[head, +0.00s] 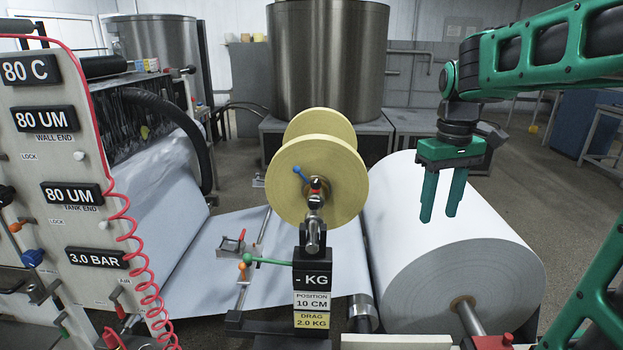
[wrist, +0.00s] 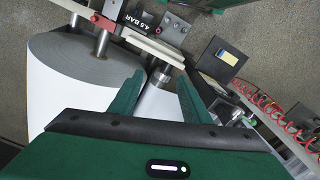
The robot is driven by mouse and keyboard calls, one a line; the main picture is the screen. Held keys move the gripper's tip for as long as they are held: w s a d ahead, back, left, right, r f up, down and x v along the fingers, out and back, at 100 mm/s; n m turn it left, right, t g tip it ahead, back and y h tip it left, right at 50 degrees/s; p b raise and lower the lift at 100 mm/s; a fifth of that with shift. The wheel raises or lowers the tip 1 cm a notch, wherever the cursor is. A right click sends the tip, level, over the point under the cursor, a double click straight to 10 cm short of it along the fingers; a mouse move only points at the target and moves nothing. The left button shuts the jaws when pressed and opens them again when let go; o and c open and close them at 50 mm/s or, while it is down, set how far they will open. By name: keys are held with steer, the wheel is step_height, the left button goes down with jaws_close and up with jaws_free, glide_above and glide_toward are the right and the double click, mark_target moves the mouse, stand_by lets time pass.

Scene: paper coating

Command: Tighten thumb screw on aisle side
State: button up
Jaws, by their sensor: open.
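My gripper (head: 438,217) hangs open and empty, fingers pointing down, above the large white paper roll (head: 440,262). In the wrist view my gripper (wrist: 158,82) shows its two fingers apart with nothing held between them. A small blue lever or screw (head: 300,174) sits near the hub of the yellow spool (head: 318,176). An orange knob (head: 241,267) and a green lever (head: 268,261) are on the rail left of the black "- KG" post (head: 313,262). I cannot tell which of these is the aisle-side thumb screw. My gripper is apart from all of them.
A control panel (head: 65,150) with black displays and a coiled red hose (head: 140,270) stands at the left. The roll's shaft (head: 468,318) sticks out at the front. A steel tank (head: 326,65) stands behind.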

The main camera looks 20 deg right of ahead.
steer(key=w+a+r+n, duration=0.3)
steer(key=w+a+n, duration=0.1)
steer(key=w, duration=0.5)
steer(key=w+a+r+n, duration=0.2)
steer(key=w+a+n, duration=0.1)
steer(key=w, duration=0.6)
steer(key=n, duration=0.7)
glide_above(315, 181)
steer(key=f, duration=1)
steer(key=shift+w+d, duration=0.1)
steer(key=shift+d, duration=0.1)
steer(key=c, duration=1)
steer(key=shift+a, duration=0.1)
steer(key=shift+c, duration=0.2)
